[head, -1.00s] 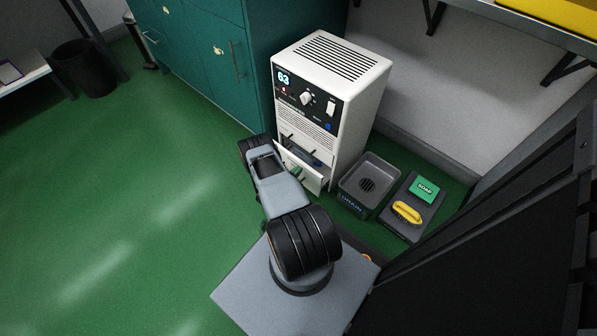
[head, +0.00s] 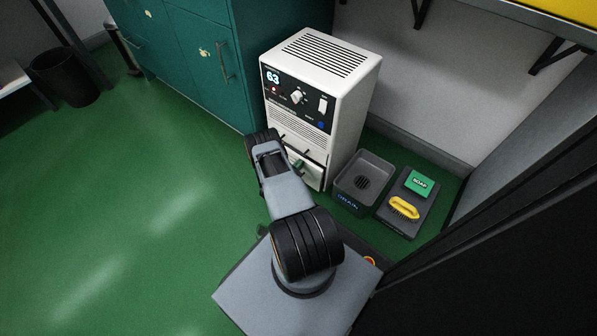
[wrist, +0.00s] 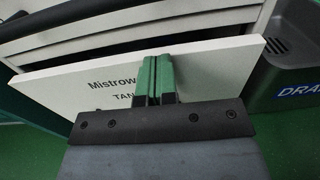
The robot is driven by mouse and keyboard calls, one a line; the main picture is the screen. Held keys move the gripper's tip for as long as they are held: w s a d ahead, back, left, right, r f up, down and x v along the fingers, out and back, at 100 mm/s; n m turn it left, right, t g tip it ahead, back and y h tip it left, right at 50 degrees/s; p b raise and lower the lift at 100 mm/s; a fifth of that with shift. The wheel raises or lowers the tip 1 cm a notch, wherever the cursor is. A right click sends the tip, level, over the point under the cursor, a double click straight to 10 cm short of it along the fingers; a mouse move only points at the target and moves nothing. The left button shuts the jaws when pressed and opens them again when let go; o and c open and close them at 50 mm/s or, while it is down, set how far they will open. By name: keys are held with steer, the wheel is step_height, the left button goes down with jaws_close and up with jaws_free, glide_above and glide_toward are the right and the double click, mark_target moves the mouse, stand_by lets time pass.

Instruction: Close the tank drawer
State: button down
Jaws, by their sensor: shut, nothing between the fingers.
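The tank drawer (head: 314,176) is low in the front of the white dehumidifier-like unit (head: 345,112). In the wrist view its white front panel (wrist: 218,68) fills the middle, with lettering partly hidden by my fingers. A dark gap shows behind the panel's top edge, so the drawer stands a little out from the body. My gripper (wrist: 156,66) is shut and empty, its green fingertips at the panel's face, apparently touching it. In the head view my gripper (head: 298,166) is small and partly hidden by my arm.
A grey drain basin (head: 345,188) stands on the floor right of the unit. A dark tray (head: 398,226) beside it holds green soap (head: 420,183) and a yellow brush (head: 404,208). A teal cabinet (head: 190,60) is at left.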

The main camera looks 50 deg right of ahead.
steer(key=a+p, duration=0.2)
steer(key=a, duration=1.2)
steer(key=shift+a, duration=0.25)
steer(key=w+a+r+m+g+y+p, duration=0.2)
steer(key=r+m+p, duration=0.25)
steer(key=r, duration=0.95)
steer(key=w+a+r+m+g+y+p, duration=0.1)
steer(key=w+r+m+g+y+p, duration=0.15)
steer(key=r+p, duration=0.75)
steer(key=w+a+r+m+g+y+p, duration=0.1)
steer(key=a+r+m+y+p, duration=0.2)
steer(key=r, duration=1.5)
steer(key=s+a+r+m+t+y+p, duration=0.2)
steer(key=a+r+p, duration=0.3)
steer(key=r, duration=0.8)
steer(key=s+a+r+m+t+y+p, duration=0.3)
steer(key=r+p, duration=0.4)
steer(key=r, duration=0.6)
steer(key=s+a+r+m+t+y+p, duration=0.2)
steer(key=s+a+r+t+y+p, duration=0.2)
steer(key=r, duration=1)
steer(key=s+a+y+p, duration=0.1)
steer(key=s+a+p, duration=0.1)
steer(key=a, duration=0.1)
steer(key=shift+s+m+y, duration=0.2)
steer(key=shift+m+y, duration=0.15)
steer(key=shift+m, duration=0.05)
